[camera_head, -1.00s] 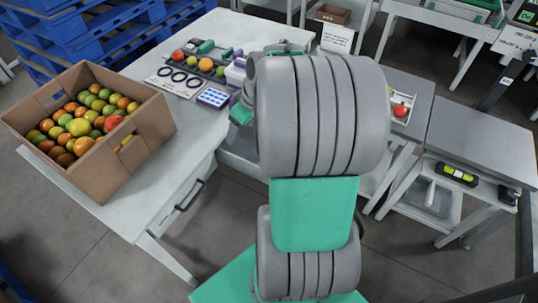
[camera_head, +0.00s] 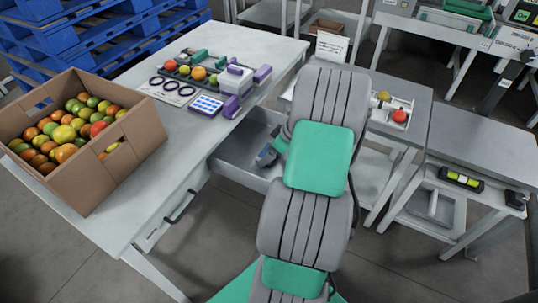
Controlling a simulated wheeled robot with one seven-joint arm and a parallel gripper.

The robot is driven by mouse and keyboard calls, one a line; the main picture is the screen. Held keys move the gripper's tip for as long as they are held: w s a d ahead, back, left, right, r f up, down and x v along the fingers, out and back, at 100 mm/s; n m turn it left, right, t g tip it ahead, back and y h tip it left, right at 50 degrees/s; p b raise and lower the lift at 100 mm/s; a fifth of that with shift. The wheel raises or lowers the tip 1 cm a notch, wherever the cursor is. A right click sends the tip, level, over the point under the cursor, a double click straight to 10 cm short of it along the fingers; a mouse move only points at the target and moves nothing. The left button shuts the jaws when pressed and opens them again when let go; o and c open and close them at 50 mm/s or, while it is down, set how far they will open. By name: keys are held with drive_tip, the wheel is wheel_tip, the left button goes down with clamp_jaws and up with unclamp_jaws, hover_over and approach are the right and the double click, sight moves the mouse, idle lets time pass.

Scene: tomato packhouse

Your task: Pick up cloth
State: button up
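I cannot make out a cloth for certain in the head view. An open grey drawer (camera_head: 228,168) stands out from the right side of the white table. The end of my arm reaches down over this drawer. A small blue-grey and dark shape there, which looks like my gripper (camera_head: 267,157), is partly hidden by my arm. I cannot tell whether its fingers are open or shut, or whether they touch anything. Part of the drawer's inside is hidden behind my arm.
The white table (camera_head: 150,190) holds a cardboard box (camera_head: 118,160) of tomatoes, a colour row of tomatoes (camera_head: 190,72), a blue-and-white card (camera_head: 206,105) and purple-and-white blocks (camera_head: 235,80). A grey bench (camera_head: 480,135) stands right. A white tray (camera_head: 385,112) holds a red tomato.

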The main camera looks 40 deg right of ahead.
drive_tip(key=shift+c, duration=0.3)
drive_tip(key=c, duration=1.1)
drive_tip(key=shift+r, duration=0.65)
drive_tip(key=s+a+r+p, duration=0.2)
drive_tip(key=s+a+r, duration=0.6)
drive_tip(key=s+r, duration=0.3)
drive_tip(key=shift+s+r, duration=0.2)
drive_tip(key=shift+r, duration=0.2)
